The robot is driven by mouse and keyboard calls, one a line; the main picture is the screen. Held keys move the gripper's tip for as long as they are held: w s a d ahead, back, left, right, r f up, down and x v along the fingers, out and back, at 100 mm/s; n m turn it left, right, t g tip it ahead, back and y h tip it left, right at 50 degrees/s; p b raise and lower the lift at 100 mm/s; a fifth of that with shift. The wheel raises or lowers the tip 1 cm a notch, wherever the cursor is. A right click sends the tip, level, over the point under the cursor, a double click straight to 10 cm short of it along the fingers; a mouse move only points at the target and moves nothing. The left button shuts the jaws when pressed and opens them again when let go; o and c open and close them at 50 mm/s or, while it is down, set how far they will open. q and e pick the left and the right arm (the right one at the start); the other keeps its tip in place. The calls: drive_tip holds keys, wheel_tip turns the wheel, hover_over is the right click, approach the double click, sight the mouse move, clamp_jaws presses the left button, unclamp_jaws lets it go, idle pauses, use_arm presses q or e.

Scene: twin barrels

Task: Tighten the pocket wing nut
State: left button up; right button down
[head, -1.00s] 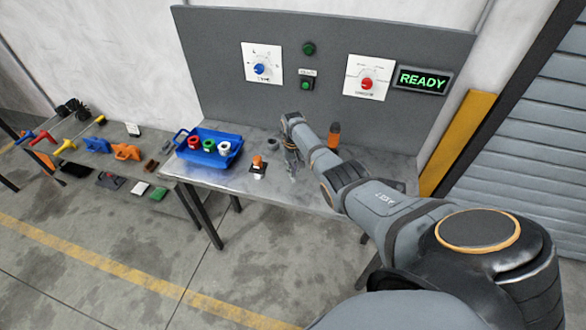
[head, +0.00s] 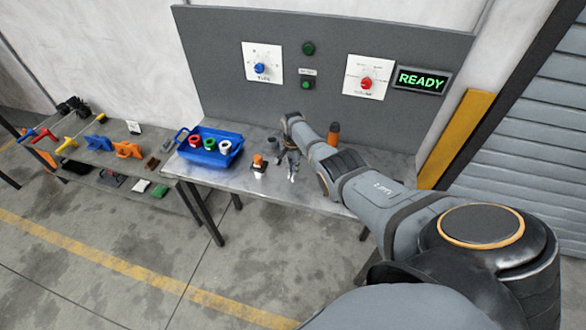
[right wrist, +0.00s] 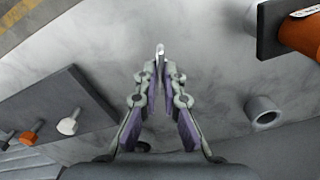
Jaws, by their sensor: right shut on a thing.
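My right gripper (head: 292,170) points down at the grey table, right of an orange-topped fitting. In the right wrist view its two fingers (right wrist: 160,66) are nearly together around a small pale metallic piece (right wrist: 160,51). Only that piece's rounded tip shows between the fingertips; I cannot tell whether it is the wing nut. The piece is too small to make out in the head view. My left gripper is not in view.
A blue bin (head: 212,157) with coloured rings stands at the table's left. The orange fitting (head: 258,160) is close left of the gripper. A grey hollow cylinder (right wrist: 264,112) stands near the fingers. An orange upright item (head: 334,135) stands behind my forearm. A panel (head: 215,60) rises behind.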

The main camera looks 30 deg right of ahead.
drive_tip(key=m, duration=0.3)
drive_tip(key=shift+w+r+m, duration=0.15)
drive_tip(key=shift+m, duration=0.25)
drive_tip(key=m, duration=0.3)
drive_tip(key=shift+d+m, duration=0.1)
drive_tip(key=shift+m, duration=0.2)
drive_tip(key=m, duration=0.5)
drive_tip(key=shift+w+r+m+p, duration=0.1)
drive_tip(key=shift+m+p, duration=0.2)
drive_tip(key=shift+p, duration=0.1)
drive_tip(key=c, duration=1.6)
unclamp_jaws()
drive_tip(key=shift+o, duration=0.6)
drive_tip(key=shift+s, duration=0.2)
wheel_tip(320, 180, up, 12)
